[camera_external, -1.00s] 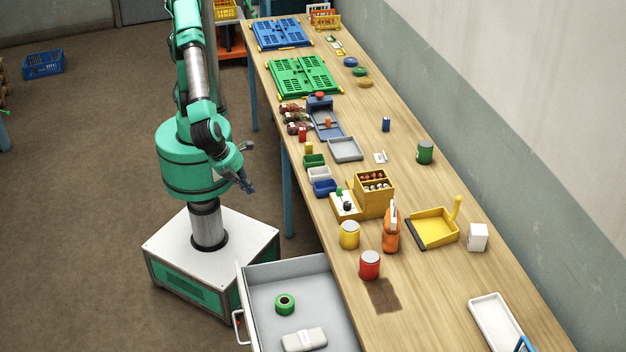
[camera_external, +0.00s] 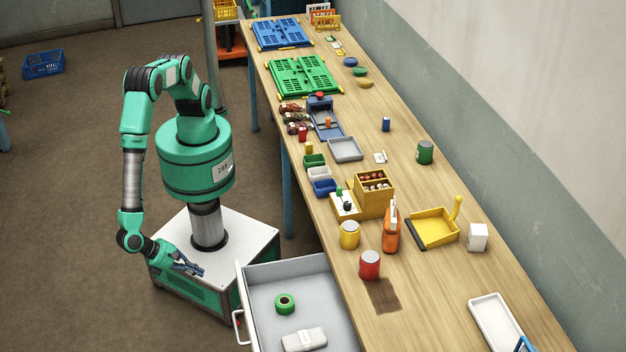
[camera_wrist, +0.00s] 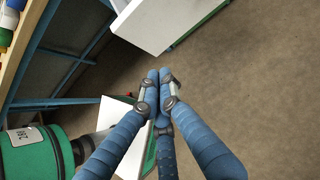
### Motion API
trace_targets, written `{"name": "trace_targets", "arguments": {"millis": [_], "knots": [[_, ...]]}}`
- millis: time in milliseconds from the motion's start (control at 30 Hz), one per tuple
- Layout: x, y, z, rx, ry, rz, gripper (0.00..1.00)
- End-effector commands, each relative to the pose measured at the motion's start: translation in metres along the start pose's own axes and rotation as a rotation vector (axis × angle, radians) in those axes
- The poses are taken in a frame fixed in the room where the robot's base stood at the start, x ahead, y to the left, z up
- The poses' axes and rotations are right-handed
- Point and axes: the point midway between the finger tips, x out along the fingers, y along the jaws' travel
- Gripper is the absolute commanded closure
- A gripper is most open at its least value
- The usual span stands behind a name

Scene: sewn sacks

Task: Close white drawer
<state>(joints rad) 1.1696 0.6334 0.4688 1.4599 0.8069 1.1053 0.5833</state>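The white drawer (camera_external: 328,266) stands pulled out from under the table at the bottom of the external view. Its white front and bar handle (camera_external: 238,328) face left, and its lower end is cut off by the frame. A green tape roll (camera_external: 285,303) and a pale block-like item (camera_external: 304,340) lie inside. In the wrist view a white panel, apparently the drawer (camera_wrist: 165,22), shows at the top, beyond the fingertips. My gripper (camera_external: 198,270) is left of the drawer and apart from it, over my base. Its blue fingers (camera_wrist: 159,74) converge with tips together and hold nothing visible.
The long wooden table (camera_external: 425,298) runs along the wall, with a red can (camera_external: 370,265), a yellow can (camera_external: 349,235) and an orange bottle (camera_external: 391,233) near the drawer. Open floor (camera_external: 75,240) lies left of my arm. A blue crate (camera_external: 43,64) is far left.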

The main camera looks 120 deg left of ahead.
Motion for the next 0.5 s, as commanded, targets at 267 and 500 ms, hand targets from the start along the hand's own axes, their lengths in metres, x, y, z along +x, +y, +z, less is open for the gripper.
{"name": "trace_targets", "arguments": {"millis": [267,500], "knots": [[0.0007,-0.0005,-0.0128,0.028,-0.01,-0.01,1.0],[0.0014,-0.0003,-0.0125,0.027,-0.01,-0.01,1.0]]}}
